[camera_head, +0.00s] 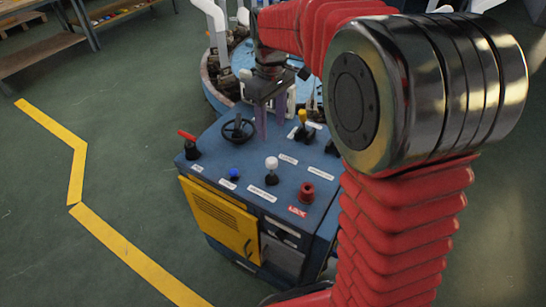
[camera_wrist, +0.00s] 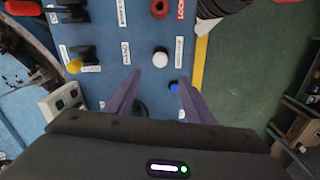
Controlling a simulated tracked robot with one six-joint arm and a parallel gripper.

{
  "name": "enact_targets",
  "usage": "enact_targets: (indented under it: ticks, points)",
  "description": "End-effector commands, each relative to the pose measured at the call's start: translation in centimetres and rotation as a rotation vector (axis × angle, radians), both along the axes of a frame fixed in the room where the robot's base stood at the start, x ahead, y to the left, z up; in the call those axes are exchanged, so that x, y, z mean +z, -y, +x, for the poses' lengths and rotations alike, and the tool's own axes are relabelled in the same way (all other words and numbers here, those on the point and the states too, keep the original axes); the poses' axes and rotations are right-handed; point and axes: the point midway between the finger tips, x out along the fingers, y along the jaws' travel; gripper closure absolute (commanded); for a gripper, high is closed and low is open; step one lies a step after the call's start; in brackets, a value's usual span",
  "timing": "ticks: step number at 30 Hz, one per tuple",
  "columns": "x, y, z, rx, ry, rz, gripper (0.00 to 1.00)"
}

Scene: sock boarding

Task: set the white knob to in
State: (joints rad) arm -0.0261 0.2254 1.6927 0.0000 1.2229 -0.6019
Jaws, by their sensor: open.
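The white knob (camera_head: 271,164) stands upright on a short dark post near the middle of the blue control panel (camera_head: 222,160). In the wrist view the white knob (camera_wrist: 160,60) is seen from above, a little beyond and between my fingertips, with nothing touching it. A small label lies beside it, too small to read. My gripper (camera_head: 268,128) is over the back part of the panel, pointing down, behind the white knob in the head view. In the wrist view my gripper (camera_wrist: 155,80) has its two purple fingers apart and empty.
Around the knob are a blue button (camera_head: 234,173), a red knob (camera_head: 306,192), a black handwheel (camera_head: 238,128), a red-handled lever (camera_head: 188,138) and a yellow-topped lever (camera_head: 301,121). A round blue machine stands behind the panel. Open green floor lies to the left.

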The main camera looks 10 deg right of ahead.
Motion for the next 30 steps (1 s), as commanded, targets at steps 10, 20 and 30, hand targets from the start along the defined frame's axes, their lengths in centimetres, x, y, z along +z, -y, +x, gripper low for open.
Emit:
enact_targets:
  ticks: [10,20,30]
  points:
    - [-3.7,0.0,-0.1,0.0,-0.005,0.0,0.52]
    - [-8.8,0.0,-0.1,0.0,-0.004,0.0,0.52]
    - [-13.1,-0.1,-0.1,0.001,-0.002,0.0,0.52]
